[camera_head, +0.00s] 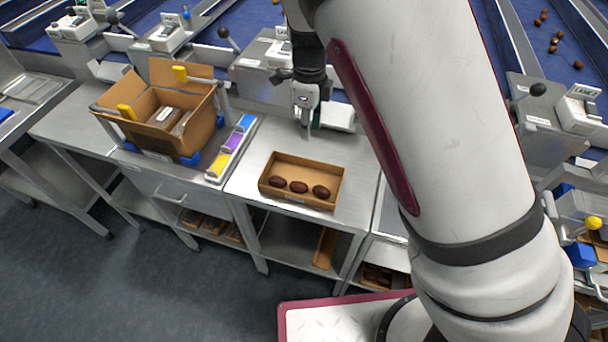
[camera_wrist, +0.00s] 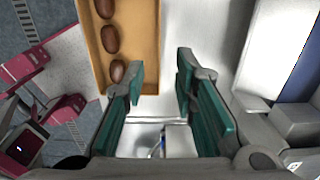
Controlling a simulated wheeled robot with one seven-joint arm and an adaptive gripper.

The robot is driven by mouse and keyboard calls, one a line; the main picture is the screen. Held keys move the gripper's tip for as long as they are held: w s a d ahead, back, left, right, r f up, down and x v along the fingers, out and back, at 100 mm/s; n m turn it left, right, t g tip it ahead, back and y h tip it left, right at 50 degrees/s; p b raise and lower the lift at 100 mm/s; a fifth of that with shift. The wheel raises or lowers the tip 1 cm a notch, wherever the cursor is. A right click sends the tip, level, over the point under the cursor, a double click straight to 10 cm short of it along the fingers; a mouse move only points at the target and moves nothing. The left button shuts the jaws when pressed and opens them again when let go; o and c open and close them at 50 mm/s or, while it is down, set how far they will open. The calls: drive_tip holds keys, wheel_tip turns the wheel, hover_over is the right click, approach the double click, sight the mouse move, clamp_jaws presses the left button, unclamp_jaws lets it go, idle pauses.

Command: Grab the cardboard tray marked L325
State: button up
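A shallow cardboard tray (camera_head: 291,201) with three dark dates in a row sits on the steel table in the middle of the head view. No L325 mark can be read on it. It also shows in the wrist view (camera_wrist: 149,50), at upper left, partly cut off by the frame edge. My gripper (camera_head: 305,127) is above the table, behind the tray and slightly right of its middle. In the wrist view my gripper (camera_wrist: 159,72) has its teal fingers apart with nothing between them; the left fingertip overlaps the tray's edge in the picture. I cannot tell whether they touch.
A larger open cardboard box (camera_head: 150,108) with yellow clips stands on the left table. A strip of coloured blocks (camera_head: 232,145) lies left of the tray. More cardboard trays (camera_head: 214,228) are on lower shelves. The table right of the tray (camera_head: 361,190) is bare. Sorting machines line the back.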

sight(308, 160)
wheel_tip(308, 160, down, 13)
drive_tip(key=shift+p, duration=0.7)
clamp_jaws()
